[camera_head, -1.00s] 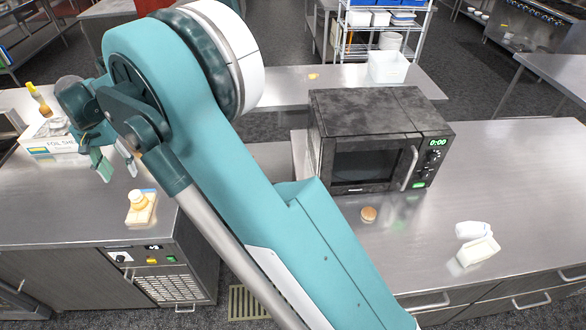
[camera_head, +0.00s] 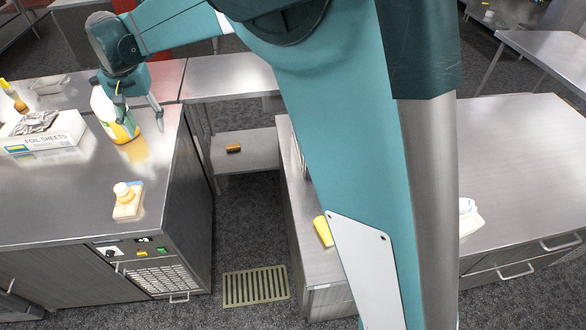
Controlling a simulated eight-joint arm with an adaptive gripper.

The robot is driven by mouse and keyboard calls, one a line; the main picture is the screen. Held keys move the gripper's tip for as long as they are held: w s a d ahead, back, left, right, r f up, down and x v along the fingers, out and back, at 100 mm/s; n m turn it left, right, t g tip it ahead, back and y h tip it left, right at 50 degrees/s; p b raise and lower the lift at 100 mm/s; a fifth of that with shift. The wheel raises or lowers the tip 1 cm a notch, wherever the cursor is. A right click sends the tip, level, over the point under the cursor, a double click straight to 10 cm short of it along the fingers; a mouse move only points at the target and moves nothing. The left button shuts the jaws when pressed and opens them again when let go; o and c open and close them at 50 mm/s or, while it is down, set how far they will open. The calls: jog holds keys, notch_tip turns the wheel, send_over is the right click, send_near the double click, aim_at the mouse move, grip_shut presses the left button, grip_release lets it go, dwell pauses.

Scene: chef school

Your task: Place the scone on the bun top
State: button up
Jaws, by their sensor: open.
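My gripper (camera_head: 140,124) is at the upper left, over the left counter, with its fingers spread and nothing visible held. It is in front of a white jug with a yellow label (camera_head: 104,108); I cannot tell whether they touch. Neither the scone nor the bun top can be clearly identified. A small brown-orange piece (camera_head: 233,148) lies on the low shelf between the counters, too small to name. The part of the right counter where a round brown bun-like piece lay earlier is hidden behind my arm.
On the left counter (camera_head: 60,210) are a foil sheets box (camera_head: 45,140) and a small cream-coloured item with a round top (camera_head: 127,199). A yellow piece (camera_head: 323,231) lies on the right counter beside my arm. A white object (camera_head: 469,217) shows at right. The far right counter is clear.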

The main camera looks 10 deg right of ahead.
jog(key=s+d+r+t, duration=0.1)
jog(key=s+d+r, duration=0.2)
jog(key=d, duration=0.8)
jog(key=s+d+r+t, duration=0.1)
jog(key=s+d+r, duration=0.25)
jog(key=d, duration=0.75)
jog(key=s+d+r+t, duration=0.1)
jog(key=s+d+r, duration=0.2)
jog(key=d, duration=0.8)
jog(key=s+d+f+t, duration=0.1)
jog(key=s+d+f, duration=0.3)
jog(key=s+d, duration=0.6)
jog(key=s+d+f+t, duration=0.2)
jog(key=s+d+f, duration=0.1)
jog(key=s+d, duration=0.8)
jog(key=shift+s+d+f+h, duration=0.15)
jog(key=shift+d+f+h, duration=0.2)
jog(key=shift+h, duration=0.05)
